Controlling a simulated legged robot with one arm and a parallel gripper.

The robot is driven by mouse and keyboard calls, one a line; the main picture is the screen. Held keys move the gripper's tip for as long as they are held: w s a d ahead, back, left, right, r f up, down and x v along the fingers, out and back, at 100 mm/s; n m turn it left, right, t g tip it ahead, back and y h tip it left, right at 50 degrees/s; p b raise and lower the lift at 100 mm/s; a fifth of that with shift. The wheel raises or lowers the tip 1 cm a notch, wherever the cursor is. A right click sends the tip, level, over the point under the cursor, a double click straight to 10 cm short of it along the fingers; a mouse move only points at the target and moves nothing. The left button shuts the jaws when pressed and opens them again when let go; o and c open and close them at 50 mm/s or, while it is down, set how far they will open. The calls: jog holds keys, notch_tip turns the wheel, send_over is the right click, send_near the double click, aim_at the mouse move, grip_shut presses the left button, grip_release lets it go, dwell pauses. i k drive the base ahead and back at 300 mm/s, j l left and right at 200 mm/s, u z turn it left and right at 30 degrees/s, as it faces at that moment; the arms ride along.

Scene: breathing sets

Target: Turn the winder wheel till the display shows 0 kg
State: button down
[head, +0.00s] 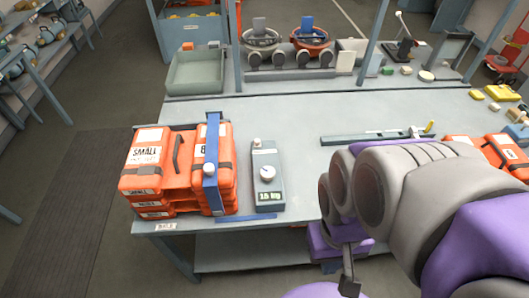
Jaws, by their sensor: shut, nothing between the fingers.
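A grey upright-looking device (260,190) lies or stands on the workbench, right of the orange cases. A pale round knob (267,173) sits on its face, perhaps the winder wheel. Its small display (269,196) seems to read 15 kg, too small to be sure. A blue bar or strap (212,145) crosses the orange cases, with another pale round knob (208,170) on it. My gripper (348,286) is at the bottom, in front of the bench edge, right of and apart from the device. It is shut and empty.
Stacked orange cases (150,182) marked SMALL stand at the bench's front left. The bench top (240,112) is clear behind the device. A long grey bar (375,138) lies to the right. More orange cases (505,150) are far right. My arm covers the bench's right front.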

aim_at(267, 173)
jog(key=l+u, duration=0.2)
jog(key=u, duration=0.2)
jog(key=k+l+u, duration=0.1)
jog(key=u, duration=0.25)
jog(key=l+u, duration=0.2)
jog(key=u, duration=0.2)
jog(key=k, duration=0.05)
